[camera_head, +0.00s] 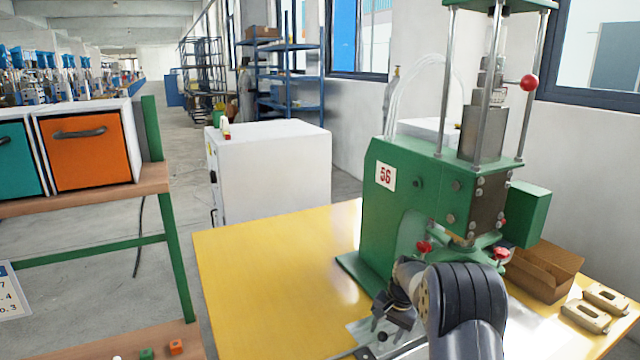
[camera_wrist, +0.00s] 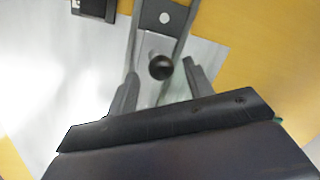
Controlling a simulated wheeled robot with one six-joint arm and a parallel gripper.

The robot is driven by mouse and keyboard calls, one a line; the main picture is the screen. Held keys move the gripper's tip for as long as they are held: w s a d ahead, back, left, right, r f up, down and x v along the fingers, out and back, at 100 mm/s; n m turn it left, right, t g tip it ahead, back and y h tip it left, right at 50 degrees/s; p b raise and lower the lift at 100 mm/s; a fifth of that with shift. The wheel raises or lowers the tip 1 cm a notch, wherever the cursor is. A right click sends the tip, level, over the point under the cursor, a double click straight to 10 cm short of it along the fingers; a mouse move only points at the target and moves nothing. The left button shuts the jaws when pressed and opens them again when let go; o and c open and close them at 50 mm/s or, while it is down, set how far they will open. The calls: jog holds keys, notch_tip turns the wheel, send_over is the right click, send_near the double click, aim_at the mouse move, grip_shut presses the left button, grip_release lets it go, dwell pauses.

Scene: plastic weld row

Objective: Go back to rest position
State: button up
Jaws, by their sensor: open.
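My gripper (camera_wrist: 158,85) is open in the wrist view, with its two dark fingers spread on either side of a round black knob (camera_wrist: 162,67). I see nothing held between the fingers; whether they touch the knob I cannot tell. In the head view my gripper (camera_head: 385,322) is low in front of the green machine (camera_head: 400,185) marked 56, over the grey metal plate at its foot. My dark arm partly hides the machine's base.
A yellow table (camera_head: 270,270) bears the machine, with clear room at its left. An open cardboard box (camera_head: 545,272) and two tan metal parts (camera_head: 586,316) lie at the right. A white cabinet (camera_head: 270,170) stands behind. A shelf with an orange bin (camera_head: 88,150) is at the left.

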jog(key=shift+a+f, duration=0.1)
jog(key=shift+f, duration=0.3)
jog(key=shift+s+a, duration=0.15)
jog(key=shift+a, duration=0.1)
jog(key=shift+r, duration=0.15)
jog(key=shift+d+r, duration=0.25)
jog(key=w+v, duration=0.1)
jog(key=v, duration=0.9)
jog(key=x, duration=0.7)
jog(key=s+x, duration=0.1)
jog(key=x, duration=0.2)
jog(key=shift+w+f, duration=0.1)
jog(key=shift+f, duration=0.25)
jog(key=s+a, duration=0.4)
jog(key=a, duration=0.5)
jog(key=s+a, duration=0.4)
jog(key=a, duration=0.5)
jog(key=s+a, duration=0.5)
jog(key=a, duration=0.4)
jog(key=s+d+r, duration=0.1)
jog(key=s+r, duration=0.1)
jog(key=r, duration=0.4)
jog(key=s+d+r, duration=0.1)
jog(key=s+r, duration=0.1)
jog(key=r, duration=0.4)
jog(key=shift+s+d+r+n+p, duration=0.15)
jog(key=shift+s+d+n+p, duration=0.15)
jog(key=shift+p, duration=0.1)
